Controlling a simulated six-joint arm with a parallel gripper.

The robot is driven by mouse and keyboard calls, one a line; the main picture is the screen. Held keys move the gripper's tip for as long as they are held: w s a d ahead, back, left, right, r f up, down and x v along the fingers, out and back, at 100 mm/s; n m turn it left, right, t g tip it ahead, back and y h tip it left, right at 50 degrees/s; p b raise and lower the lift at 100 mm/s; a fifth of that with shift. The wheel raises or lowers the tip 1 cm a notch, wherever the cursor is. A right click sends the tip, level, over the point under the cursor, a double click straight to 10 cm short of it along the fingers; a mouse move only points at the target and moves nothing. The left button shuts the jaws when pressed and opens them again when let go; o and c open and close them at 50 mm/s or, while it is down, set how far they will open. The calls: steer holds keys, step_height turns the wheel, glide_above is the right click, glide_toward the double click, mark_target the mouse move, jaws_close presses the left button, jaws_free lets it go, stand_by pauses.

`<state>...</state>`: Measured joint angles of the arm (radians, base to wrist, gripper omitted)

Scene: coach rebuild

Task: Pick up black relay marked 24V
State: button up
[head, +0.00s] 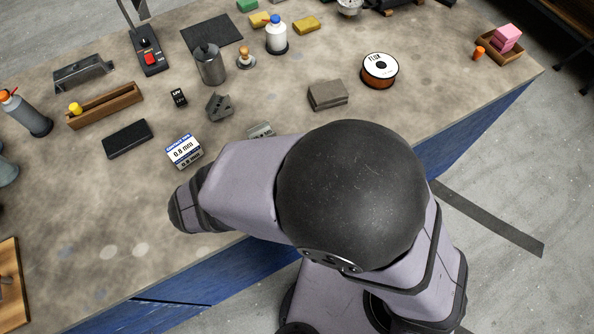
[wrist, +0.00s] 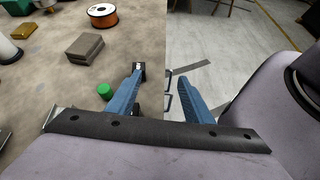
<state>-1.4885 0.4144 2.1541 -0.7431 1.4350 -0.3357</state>
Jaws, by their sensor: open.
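A small black block (head: 178,97) with white lettering, relay-like, stands on the workbench left of centre in the head view. Its lettering is too small to read surely. In the wrist view, my gripper (wrist: 160,82) has its two blue fingers spread apart with nothing between them. A small dark block (wrist: 139,70) with a pale patch shows at the tip of the left finger, near the bench edge; I cannot tell what it is or whether they touch. In the head view my arm hides the gripper and the bench beneath it.
A blue-and-white box (head: 184,152), a black case (head: 127,139) and a grey bracket (head: 219,106) lie around the lettered block. A green cylinder (wrist: 105,91) and brown-grey block (wrist: 98,47) lie left of my fingers. The bench's front left is mostly clear.

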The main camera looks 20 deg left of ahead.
steer(key=s+a+n+t+y, duration=0.1)
steer(key=a, duration=0.1)
steer(key=s+a+n+t+y, duration=0.1)
steer(key=s+a+n+t, duration=0.1)
steer(key=s+a+n+t+y, duration=0.1)
steer(key=a+n, duration=0.1)
steer(key=shift+s+a+r+t, duration=0.15)
steer(key=shift+a+r+t, duration=0.1)
steer(key=shift+a+t, duration=0.05)
step_height(320, 180, down, 4)
steer(key=shift+r, duration=0.1)
steer(key=shift+f, duration=0.55)
steer(key=shift+a+p+x, duration=0.2)
steer(key=shift+p+x, duration=1.2)
steer(key=shift+x, duration=2.35)
jaws_close()
